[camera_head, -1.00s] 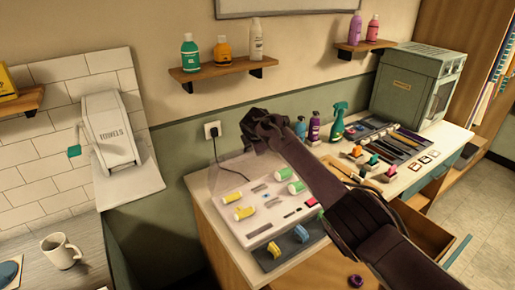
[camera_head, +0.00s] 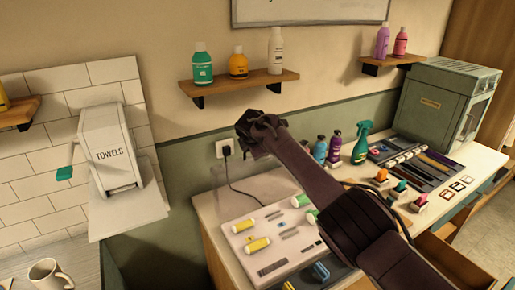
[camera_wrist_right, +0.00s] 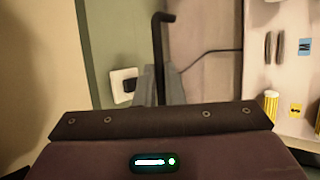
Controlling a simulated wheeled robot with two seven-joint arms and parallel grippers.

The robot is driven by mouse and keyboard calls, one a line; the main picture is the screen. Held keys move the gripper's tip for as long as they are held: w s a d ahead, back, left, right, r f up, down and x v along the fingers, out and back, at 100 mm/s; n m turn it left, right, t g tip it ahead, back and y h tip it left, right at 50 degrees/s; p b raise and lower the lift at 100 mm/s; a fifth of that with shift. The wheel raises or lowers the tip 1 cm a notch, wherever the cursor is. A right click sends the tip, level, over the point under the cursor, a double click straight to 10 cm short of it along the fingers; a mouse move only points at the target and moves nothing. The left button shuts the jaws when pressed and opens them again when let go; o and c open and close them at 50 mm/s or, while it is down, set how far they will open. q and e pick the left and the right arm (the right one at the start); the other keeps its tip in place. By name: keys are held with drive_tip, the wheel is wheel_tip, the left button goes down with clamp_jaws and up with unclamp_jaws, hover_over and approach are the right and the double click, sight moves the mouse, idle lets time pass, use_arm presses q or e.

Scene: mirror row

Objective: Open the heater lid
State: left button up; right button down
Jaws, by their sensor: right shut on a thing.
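The heater appears to be the pale flat unit (camera_head: 234,239) on the counter, holding yellow and green rollers. A clear lid is hard to make out; I cannot tell its exact angle. My right gripper (camera_head: 250,134) is raised above the unit's back side, near the wall socket, and its arm crosses the counter from the lower right. In the right wrist view its fingers (camera_wrist_right: 158,88) are shut on a dark bent handle (camera_wrist_right: 157,45), whose hooked end sticks out beyond them. The link between handle and lid is not clear. My left gripper is out of view.
A wall socket (camera_head: 224,147) with a cord is close behind the gripper. A wooden shelf (camera_head: 240,90) with bottles is above. A towel dispenser (camera_head: 108,150) is at left. An open drawer (camera_head: 455,262) juts out at lower right.

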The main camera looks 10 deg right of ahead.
drive_tip(key=shift+r, duration=0.25)
drive_tip(key=c, duration=1.5)
unclamp_jaws()
drive_tip(key=shift+f, duration=0.1)
drive_tip(key=shift+s, duration=0.1)
drive_tip(key=b+v, duration=0.2)
drive_tip(key=v, duration=0.6)
drive_tip(key=shift+f, duration=0.15)
